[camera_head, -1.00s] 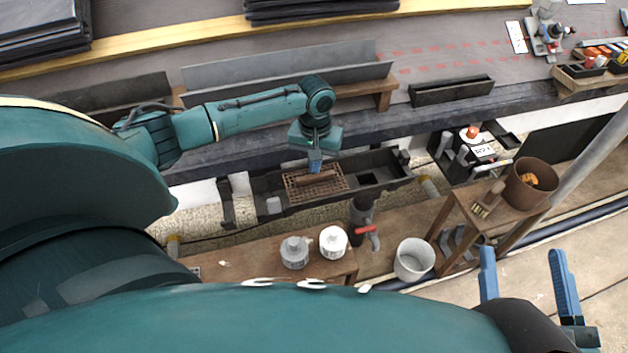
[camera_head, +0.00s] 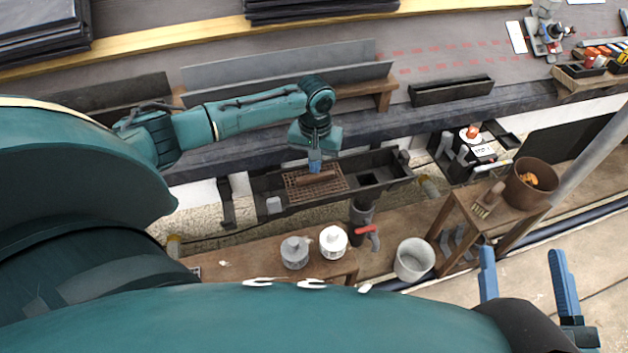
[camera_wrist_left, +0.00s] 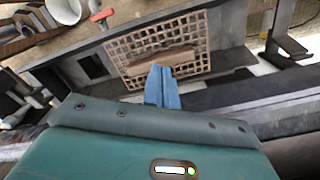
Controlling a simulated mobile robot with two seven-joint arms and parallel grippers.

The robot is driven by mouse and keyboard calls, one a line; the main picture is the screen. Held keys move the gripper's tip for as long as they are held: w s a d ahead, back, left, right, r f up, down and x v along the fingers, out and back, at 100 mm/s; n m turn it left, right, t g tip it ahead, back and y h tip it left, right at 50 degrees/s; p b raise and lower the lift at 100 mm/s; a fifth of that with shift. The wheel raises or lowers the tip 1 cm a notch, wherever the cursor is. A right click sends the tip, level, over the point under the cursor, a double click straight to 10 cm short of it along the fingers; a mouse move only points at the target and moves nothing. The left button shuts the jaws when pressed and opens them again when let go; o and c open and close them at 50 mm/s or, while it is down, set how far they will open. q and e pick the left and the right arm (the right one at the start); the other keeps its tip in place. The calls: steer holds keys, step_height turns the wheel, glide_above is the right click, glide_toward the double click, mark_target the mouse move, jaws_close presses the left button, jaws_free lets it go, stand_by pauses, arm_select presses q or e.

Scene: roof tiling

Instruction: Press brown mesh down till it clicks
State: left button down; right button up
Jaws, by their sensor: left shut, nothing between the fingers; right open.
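The brown mesh (camera_head: 300,190) lies over the left part of a dark gutter trough (camera_head: 375,187), with a brown bar (camera_head: 316,178) across its middle. The mesh also shows in the left wrist view (camera_wrist_left: 190,30), where the bar (camera_wrist_left: 160,62) crosses it. My left gripper (camera_head: 315,167) is shut and empty, pointing down at the bar. In the left wrist view its blue fingertips (camera_wrist_left: 160,70) are together at the bar's edge; I cannot tell whether they touch it. My right gripper (camera_head: 526,275) is open and empty at the lower right, away from the mesh.
A square outlet opening (camera_head: 368,179) lies right of the mesh. A grey can (camera_head: 294,253) and a white can (camera_head: 333,241) stand on a wooden bench in front. A red-handled tool (camera_head: 366,231), a white bucket (camera_head: 413,260) and a rusty bucket (camera_head: 530,184) are further right.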

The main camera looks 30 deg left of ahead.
arm_select(q)
steer(key=shift+f, duration=0.95)
arm_select(e)
steer(key=shift+f, duration=0.25)
stand_by(0.6)
arm_select(q)
steer(key=shift+r+p, duration=0.65)
steer(key=shift+r, duration=0.1)
steer(key=shift+r+p, duration=0.4)
steer(key=shift+p, duration=0.1)
step_height(320, 180, up, 3)
steer(key=p, duration=0.4)
steer(key=shift+r+p, duration=0.1)
steer(key=shift+p, duration=0.2)
steer(key=shift+r+p, duration=0.7)
steer(key=shift+p, duration=0.2)
step_height(320, 180, up, 2)
steer(key=p, duration=0.3)
steer(key=shift+r, duration=0.1)
arm_select(e)
steer(key=d+g+h, duration=0.2)
steer(key=d+m+g+h, duration=0.1)
steer(key=g+h, duration=0.1)
steer(key=shift+s+r, duration=0.15)
steer(key=shift+s, duration=0.2)
